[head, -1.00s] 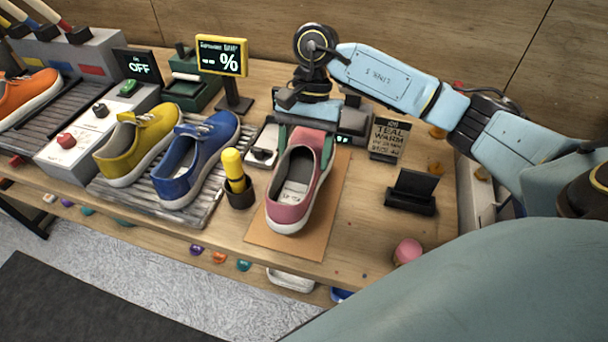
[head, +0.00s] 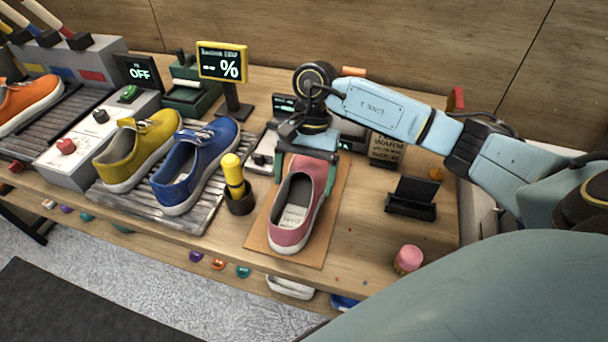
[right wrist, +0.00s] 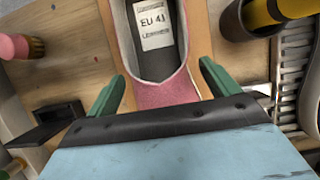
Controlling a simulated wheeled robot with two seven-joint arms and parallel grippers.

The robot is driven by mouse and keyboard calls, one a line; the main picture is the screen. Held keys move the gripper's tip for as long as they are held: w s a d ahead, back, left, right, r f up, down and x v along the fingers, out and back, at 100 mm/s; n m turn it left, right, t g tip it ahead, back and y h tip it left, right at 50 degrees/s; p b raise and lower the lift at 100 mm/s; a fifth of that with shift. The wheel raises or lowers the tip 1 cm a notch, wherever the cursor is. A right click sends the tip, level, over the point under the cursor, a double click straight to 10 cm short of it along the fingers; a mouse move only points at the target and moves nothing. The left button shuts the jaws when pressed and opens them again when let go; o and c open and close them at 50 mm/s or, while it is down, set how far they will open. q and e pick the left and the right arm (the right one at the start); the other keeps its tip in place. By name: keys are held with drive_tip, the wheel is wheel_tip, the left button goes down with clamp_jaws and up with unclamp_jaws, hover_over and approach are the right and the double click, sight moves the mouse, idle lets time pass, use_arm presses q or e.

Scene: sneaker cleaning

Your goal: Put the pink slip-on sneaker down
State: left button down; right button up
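The pink slip-on sneaker (head: 290,239) rests upright on a brown mat (head: 328,222) at the table's front, heel toward me. My right gripper (head: 305,172) is over its far, toe end. In the right wrist view, its two green fingers (right wrist: 160,88) stand on either side of the sneaker (right wrist: 166,93), with a gap on each side, so it is open. A white insole label shows inside the shoe. The toe is hidden under the gripper. My left gripper is not in view.
A dark cup with a yellow-handled tool (head: 235,178) stands close left of the mat. Blue (head: 190,165) and yellow (head: 130,150) sneakers sit on a slatted rack further left.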

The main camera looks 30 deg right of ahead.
drive_tip(key=v, duration=1.2)
idle(1.5)
